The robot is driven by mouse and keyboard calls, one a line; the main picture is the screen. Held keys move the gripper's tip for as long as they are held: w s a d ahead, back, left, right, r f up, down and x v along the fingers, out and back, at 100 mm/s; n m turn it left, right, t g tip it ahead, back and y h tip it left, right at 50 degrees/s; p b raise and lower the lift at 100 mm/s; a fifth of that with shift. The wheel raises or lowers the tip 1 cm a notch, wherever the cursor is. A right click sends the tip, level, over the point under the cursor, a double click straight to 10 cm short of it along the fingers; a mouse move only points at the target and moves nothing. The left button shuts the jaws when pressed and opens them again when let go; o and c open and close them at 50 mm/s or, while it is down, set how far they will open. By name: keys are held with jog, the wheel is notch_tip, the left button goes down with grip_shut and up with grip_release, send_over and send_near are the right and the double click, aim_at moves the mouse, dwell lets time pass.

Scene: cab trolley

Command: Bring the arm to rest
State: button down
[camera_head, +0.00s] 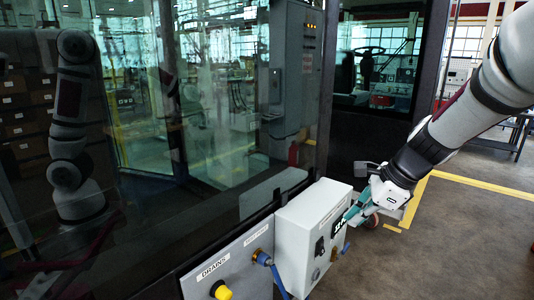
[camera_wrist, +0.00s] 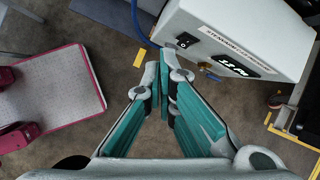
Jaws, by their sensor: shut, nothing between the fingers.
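My arm (camera_head: 455,125) reaches in from the upper right and slants down to the left. My gripper (camera_head: 343,222) is at its end, with teal fingers, in front of or beside the grey control box (camera_head: 300,235). In the wrist view my gripper (camera_wrist: 165,62) has its fingertips together with nothing between them. The control box (camera_wrist: 245,35) lies beyond and to the right of the fingertips there, showing a black rocker switch (camera_wrist: 187,41) and labels. I cannot tell from the head view whether the fingers touch the box.
A large glass panel (camera_head: 220,120) fills the left and mirrors my arm. A lower panel marked DRAINS (camera_head: 215,270) carries a yellow knob (camera_head: 221,290) and a blue hose (camera_head: 273,268). Open floor (camera_head: 460,235) with yellow lines (camera_head: 480,183) lies to the right.

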jog(key=s+a+r+n+t+h, duration=0.1)
jog(key=s+r+n, duration=0.3)
jog(key=s+n, duration=0.6)
jog(key=s+a+r+n+h, duration=0.2)
jog(key=s+r+n+h, duration=0.1)
jog(key=s+n, duration=0.8)
jog(key=s+r, duration=0.1)
jog(key=s, duration=0.3)
jog(key=shift+r+t, duration=0.3)
jog(key=shift+t, duration=0.1)
